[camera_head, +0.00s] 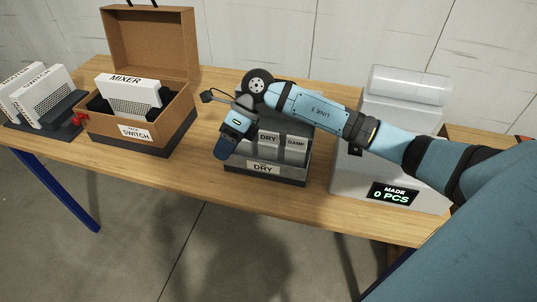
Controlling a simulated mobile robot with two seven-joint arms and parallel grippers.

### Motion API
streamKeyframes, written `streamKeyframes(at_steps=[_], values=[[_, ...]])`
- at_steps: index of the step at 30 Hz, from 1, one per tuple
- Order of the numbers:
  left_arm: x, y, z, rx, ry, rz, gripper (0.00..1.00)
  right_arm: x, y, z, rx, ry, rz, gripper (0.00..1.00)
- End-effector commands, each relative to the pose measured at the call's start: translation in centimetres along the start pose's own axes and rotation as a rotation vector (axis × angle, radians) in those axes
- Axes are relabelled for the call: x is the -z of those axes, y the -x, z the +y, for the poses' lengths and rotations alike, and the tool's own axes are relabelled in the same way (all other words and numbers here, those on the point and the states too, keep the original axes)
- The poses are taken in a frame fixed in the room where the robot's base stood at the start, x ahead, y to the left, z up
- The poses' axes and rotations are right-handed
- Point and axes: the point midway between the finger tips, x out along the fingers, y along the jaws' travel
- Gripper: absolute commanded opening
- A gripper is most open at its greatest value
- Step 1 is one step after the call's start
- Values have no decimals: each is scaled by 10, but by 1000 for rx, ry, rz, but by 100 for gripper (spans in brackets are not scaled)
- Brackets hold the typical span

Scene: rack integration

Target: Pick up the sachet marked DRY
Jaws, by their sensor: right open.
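A grey sachet marked DRY (268,138) lies in a grey holder (290,177) on the wooden table, near the middle of the view. The holder's front label also reads DRY. A similar sachet marked DAMP (296,143) is beside it on the right. My right gripper (225,148) hangs at the left end of the holder, left of the DRY sachet, with its arm reaching over from the right. It is open, and I see nothing held in it. My arm hides the back of the holder. My left gripper is out of view.
A brown open case (173,112) labelled SWITCH holds a white MIXER unit (130,92). White units (45,88) stand in a dark rack at far left. A grey machine (345,180) with a "MADE 0 PCS" display is at right. Bare table (200,165) lies between case and holder.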

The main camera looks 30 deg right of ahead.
Motion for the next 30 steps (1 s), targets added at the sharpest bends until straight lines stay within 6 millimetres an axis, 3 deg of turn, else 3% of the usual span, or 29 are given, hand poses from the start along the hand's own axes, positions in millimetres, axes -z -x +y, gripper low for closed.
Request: streamKeyframes(at_steps=[1, 3, 6, 9, 11, 14, 24, 30], values=[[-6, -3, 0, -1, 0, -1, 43, 2, 28, -23, 139, 23, 84, 43], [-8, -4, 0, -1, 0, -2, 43, 8, 63, -46, 301, 26, 190, 43], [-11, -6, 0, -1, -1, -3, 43, 14, 109, -67, 476, 1, 300, 43], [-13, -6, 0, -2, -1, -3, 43, 18, 138, -76, 581, -26, 363, 43], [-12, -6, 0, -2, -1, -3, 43, 21, 147, -80, 613, -38, 385, 43], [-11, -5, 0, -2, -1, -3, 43, 26, 145, -87, 631, -47, 399, 43], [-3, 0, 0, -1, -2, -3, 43, 49, 99, -121, 628, -46, 396, 43], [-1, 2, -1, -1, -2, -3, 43, 54, 89, -129, 628, -44, 395, 43]])
